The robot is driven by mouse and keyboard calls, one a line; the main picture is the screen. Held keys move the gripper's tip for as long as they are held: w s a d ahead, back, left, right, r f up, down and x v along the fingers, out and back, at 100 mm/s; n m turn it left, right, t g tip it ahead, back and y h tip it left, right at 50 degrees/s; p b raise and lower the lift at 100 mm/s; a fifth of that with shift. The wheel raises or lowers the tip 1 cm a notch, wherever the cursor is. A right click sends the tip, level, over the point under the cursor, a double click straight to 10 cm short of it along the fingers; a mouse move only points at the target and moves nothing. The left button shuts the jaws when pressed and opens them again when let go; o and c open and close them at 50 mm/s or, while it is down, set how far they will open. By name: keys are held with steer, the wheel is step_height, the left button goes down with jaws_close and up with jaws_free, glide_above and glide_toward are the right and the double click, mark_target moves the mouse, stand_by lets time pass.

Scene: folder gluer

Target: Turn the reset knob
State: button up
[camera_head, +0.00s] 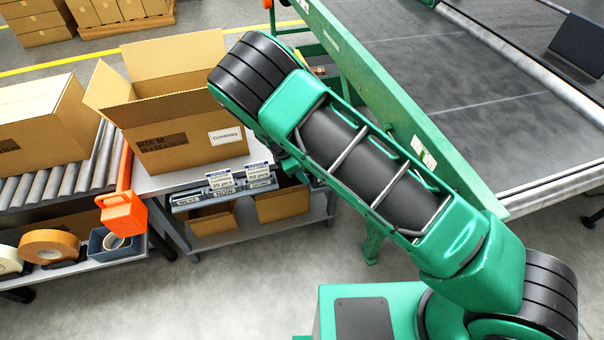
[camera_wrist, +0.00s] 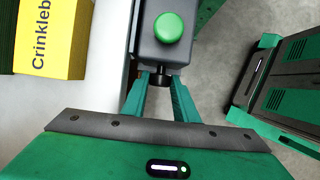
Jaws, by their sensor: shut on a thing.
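In the wrist view, a grey control box (camera_wrist: 160,52) carries a round green button (camera_wrist: 168,27) on its face. A small black knob (camera_wrist: 160,77) sticks out of the side of the box that faces my gripper. My gripper (camera_wrist: 160,86) has one green finger on each side of this knob and is shut on it. The knob's turn position cannot be made out. In the head view my gripper, the control box and the knob are hidden behind my green arm.
A yellow box (camera_wrist: 52,38) stands on the pale surface left of the control box. In the head view, an open carton (camera_head: 180,120) sits on the packing table (camera_head: 160,182). A roller conveyor (camera_head: 75,165) lies left and the green-framed belt machine (camera_head: 450,90) lies right.

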steer(key=t, duration=0.2)
steer(key=s+m+t+y, duration=0.1)
steer(key=t, duration=0.1)
steer(key=shift+d+f+t, duration=0.1)
steer(key=shift+d+t, duration=0.05)
steer(key=shift+t, duration=0.15)
steer(key=shift+s+d+f+m+t+y, duration=0.15)
steer(key=shift+f+m+t+y, duration=0.3)
steer(key=shift+t, duration=1.5)
steer(key=shift+s+a+f+m+t+y, duration=0.2)
steer(key=shift+m+t, duration=0.5)
steer(key=shift+t, duration=1.2)
steer(key=shift+s+d+f+m+t+y, duration=0.15)
steer(key=shift+f+m+t, duration=0.35)
steer(key=shift+t, duration=1.45)
steer(key=o, duration=0.7)
steer(key=shift+r, duration=0.1)
steer(key=shift+o, duration=0.2)
steer(key=shift+s, duration=0.1)
steer(key=s+a, duration=0.1)
steer(key=s, duration=0.9)
steer(key=shift+s, duration=0.25)
steer(key=shift+w+m, duration=0.1)
steer(key=shift+m, duration=0.15)
